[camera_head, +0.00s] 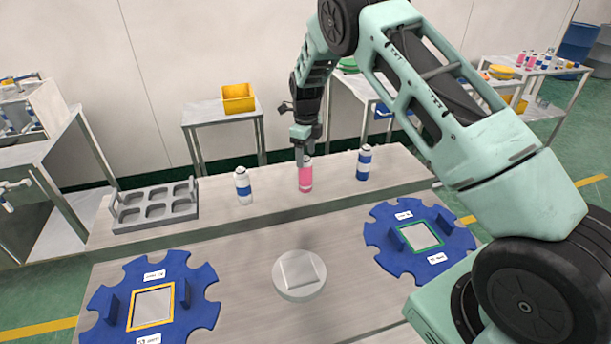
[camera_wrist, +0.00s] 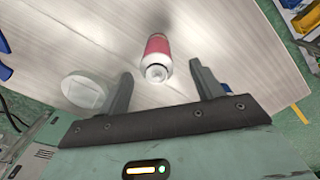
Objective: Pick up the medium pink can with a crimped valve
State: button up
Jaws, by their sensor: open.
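The pink can (camera_head: 305,179) stands upright near the back of the table, between a white-and-blue can and a blue can. My gripper (camera_head: 301,150) is directly above it, pointing down. In the wrist view the pink can (camera_wrist: 157,55) lies just beyond and between the two fingertips. My gripper (camera_wrist: 163,84) is open there, with a gap on each side of the can's pale top. Whether its valve is crimped is too small to tell.
A white-and-blue can (camera_head: 243,186) stands left of the pink can, and a blue can (camera_head: 363,162) stands right. A grey rack (camera_head: 154,222) is at the left. Blue fixtures (camera_head: 112,310) (camera_head: 378,237) flank a round pale disc (camera_head: 299,289) at the front.

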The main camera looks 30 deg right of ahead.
aim_at(306, 168)
jog(key=shift+s+a+f+p, duration=0.1)
jog(key=shift+f+p, duration=0.6)
jog(key=shift+f, duration=0.75)
jog(key=shift+s+f+p, duration=0.1)
jog(key=shift+f+p, duration=0.6)
jog(key=shift+f, duration=0.7)
jog(key=c, duration=1.1)
